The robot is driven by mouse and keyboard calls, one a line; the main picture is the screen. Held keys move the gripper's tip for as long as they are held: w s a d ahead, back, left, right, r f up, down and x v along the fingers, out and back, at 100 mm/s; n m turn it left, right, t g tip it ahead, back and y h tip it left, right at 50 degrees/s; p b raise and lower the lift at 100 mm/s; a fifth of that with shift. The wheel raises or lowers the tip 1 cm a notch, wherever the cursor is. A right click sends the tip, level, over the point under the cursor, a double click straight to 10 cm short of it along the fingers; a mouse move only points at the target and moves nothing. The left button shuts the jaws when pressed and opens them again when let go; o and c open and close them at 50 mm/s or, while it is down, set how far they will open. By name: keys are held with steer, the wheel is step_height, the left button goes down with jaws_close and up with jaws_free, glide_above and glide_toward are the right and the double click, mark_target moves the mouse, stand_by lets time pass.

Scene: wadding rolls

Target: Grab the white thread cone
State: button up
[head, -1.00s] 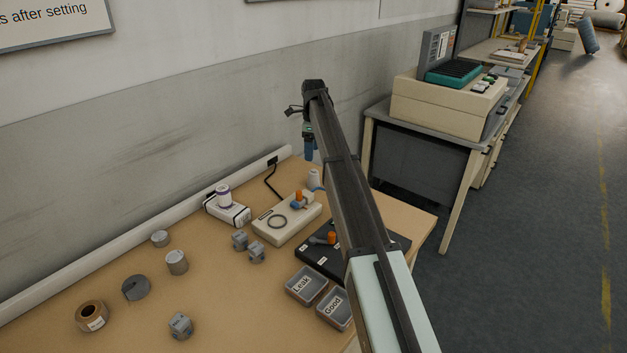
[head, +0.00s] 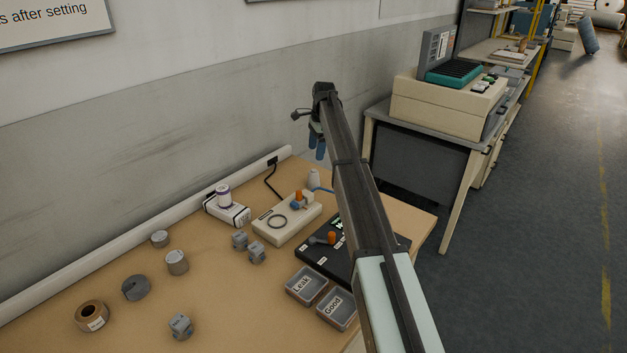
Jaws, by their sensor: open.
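A small white cone-shaped thing (head: 314,178), which looks like the white thread cone, stands upright near the back edge of the table, behind the beige device. My gripper (head: 316,148) has blue fingers that point down. In the picture it shows just above the white cone and apart from it. It is open and holds nothing. My arm crosses the view from the lower right and hides the table's right part.
A beige device (head: 275,228) with an orange-topped part stands in front of the cone. A white box (head: 235,213) bears a white and purple roll (head: 223,196). A black tray (head: 312,260), bins labelled Leak (head: 303,299) and Good (head: 340,322), and grey parts lie nearer.

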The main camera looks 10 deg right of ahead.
mark_target(314, 170)
steer(key=f, duration=0.4)
steer(key=a+f, duration=0.1)
steer(key=f, duration=0.6)
steer(key=shift+s+a+f, duration=0.1)
steer(key=shift+a+f, duration=0.05)
steer(key=shift+f, duration=0.2)
steer(key=shift+c, duration=0.2)
steer(key=c, duration=1.1)
steer(key=shift+r, duration=0.1)
